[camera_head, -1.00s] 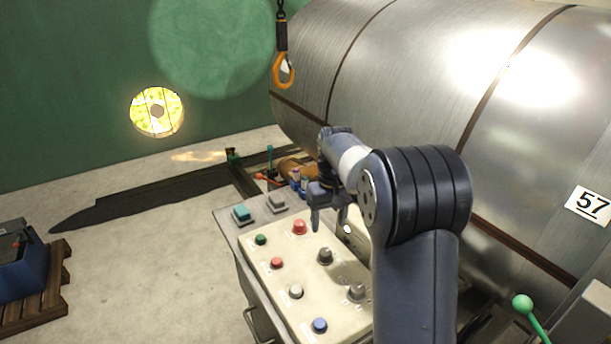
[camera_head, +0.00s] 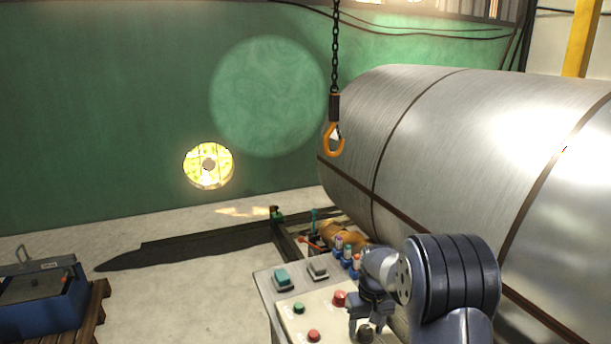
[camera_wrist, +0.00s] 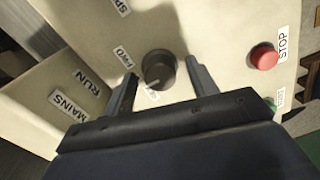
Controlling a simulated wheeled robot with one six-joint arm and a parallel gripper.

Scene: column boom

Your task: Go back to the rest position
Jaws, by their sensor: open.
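My gripper (camera_head: 368,322) is at the lower right of the head view, over the cream control panel (camera_head: 312,303). In the wrist view my gripper (camera_wrist: 162,84) is open. Its two fingers stand either side of a dark round knob (camera_wrist: 158,68), with nothing held between them. I cannot tell how far the fingertips are from the panel face. A red button (camera_wrist: 264,57) marked STOP is to the right of the fingers in the wrist view. Labels reading RUN and MAINS are at the left.
A large steel coil (camera_head: 440,150) fills the right side. An orange hook (camera_head: 334,138) hangs on a chain before it. A blue box (camera_head: 45,300) sits on a wooden pallet (camera_head: 98,308) at lower left. The concrete floor (camera_head: 190,285) between is clear.

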